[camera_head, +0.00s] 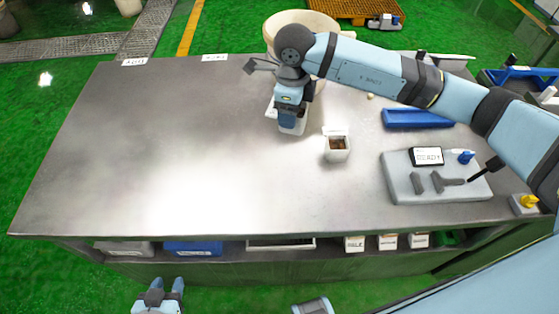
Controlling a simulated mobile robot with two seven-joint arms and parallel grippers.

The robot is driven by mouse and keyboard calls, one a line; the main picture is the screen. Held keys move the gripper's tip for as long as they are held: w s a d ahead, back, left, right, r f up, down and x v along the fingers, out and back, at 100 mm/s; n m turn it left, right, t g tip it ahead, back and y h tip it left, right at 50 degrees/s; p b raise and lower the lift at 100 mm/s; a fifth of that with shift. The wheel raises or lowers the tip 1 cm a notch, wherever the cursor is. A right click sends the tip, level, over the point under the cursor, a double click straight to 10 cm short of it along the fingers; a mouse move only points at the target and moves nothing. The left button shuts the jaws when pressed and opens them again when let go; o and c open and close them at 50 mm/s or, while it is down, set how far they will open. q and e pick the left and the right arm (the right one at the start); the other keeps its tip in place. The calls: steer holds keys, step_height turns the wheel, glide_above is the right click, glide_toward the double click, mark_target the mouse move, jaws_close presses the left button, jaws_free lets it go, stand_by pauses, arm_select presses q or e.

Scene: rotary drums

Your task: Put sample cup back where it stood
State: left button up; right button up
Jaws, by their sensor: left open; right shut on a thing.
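My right gripper (291,98) points down over the back middle of the table, shut on a white thing (292,127). The gripper hides much of this thing, so I cannot tell surely that it is the sample cup, or whether it touches the table. A small white square cup (338,156) with brown contents stands upright on the table, apart from the gripper and to its right. My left gripper (167,284) is open and empty, low at the bottom edge, in front of the table.
A grey table (130,150) is largely clear on its left. A blue tray (418,119) and a grey device with a display (427,156) are at right. A large pale round vessel (300,20) stands behind.

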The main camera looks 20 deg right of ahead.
steer(key=r+m, duration=0.1)
steer(key=m, duration=0.1)
steer(key=w+a+r+m+b, duration=0.1)
steer(key=r+m, duration=0.1)
steer(key=m, duration=0.1)
steer(key=w+a+r+m+b, duration=0.1)
steer(key=m, duration=0.2)
steer(key=shift+r, duration=0.2)
steer(key=shift+w+r+m, duration=0.1)
steer(key=shift+r+m, duration=0.25)
steer(key=shift+m, duration=0.55)
steer(key=shift+f+p, duration=0.8)
steer(key=shift+f, duration=9.05)
steer(key=shift+f, duration=0.15)
steer(key=o, duration=1.1)
